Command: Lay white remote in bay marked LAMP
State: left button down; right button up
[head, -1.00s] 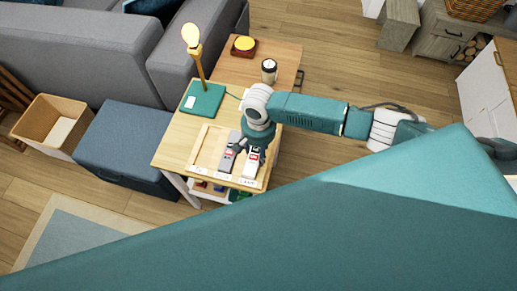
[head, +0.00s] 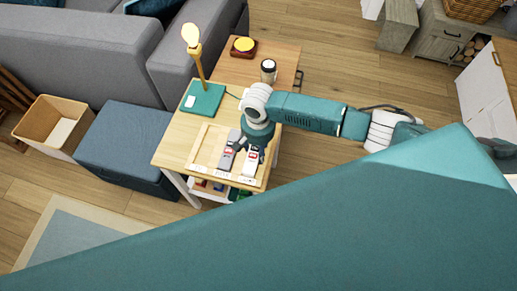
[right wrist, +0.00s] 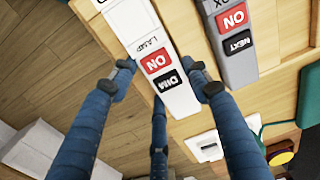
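The white remote (right wrist: 163,68), with a red ON button and a black DIM button, lies in the right-hand bay of the wooden tray (head: 203,150). In the head view the white remote (head: 250,161) is partly under my right gripper (head: 254,150). The label (head: 248,182) at that bay's front edge reads LAMP, though small. In the right wrist view my right gripper (right wrist: 163,82) has its fingers spread on both sides of the remote, close to its edges; contact is unclear. The grey remote (right wrist: 238,42) lies beside it in the middle bay. My left gripper is out of view.
On the table a lamp with a green base (head: 203,100), a cup (head: 268,70) and a yellow-topped item (head: 243,46) stand behind the tray. A blue ottoman (head: 122,142) and an open bin (head: 56,125) are at left. The tray's left bay looks empty.

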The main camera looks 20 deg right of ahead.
jog(key=o, duration=0.4)
jog(key=shift+s+f, duration=0.5)
jog(key=shift+f, duration=0.4)
jog(key=shift+o, duration=0.4)
jog(key=shift+w+f, duration=0.2)
jog(key=shift+s+r, duration=0.1)
jog(key=shift+r, duration=0.1)
notch_tip(320, 180, up, 13)
jog(key=shift+w+f, duration=0.2)
jog(key=shift+w, duration=0.2)
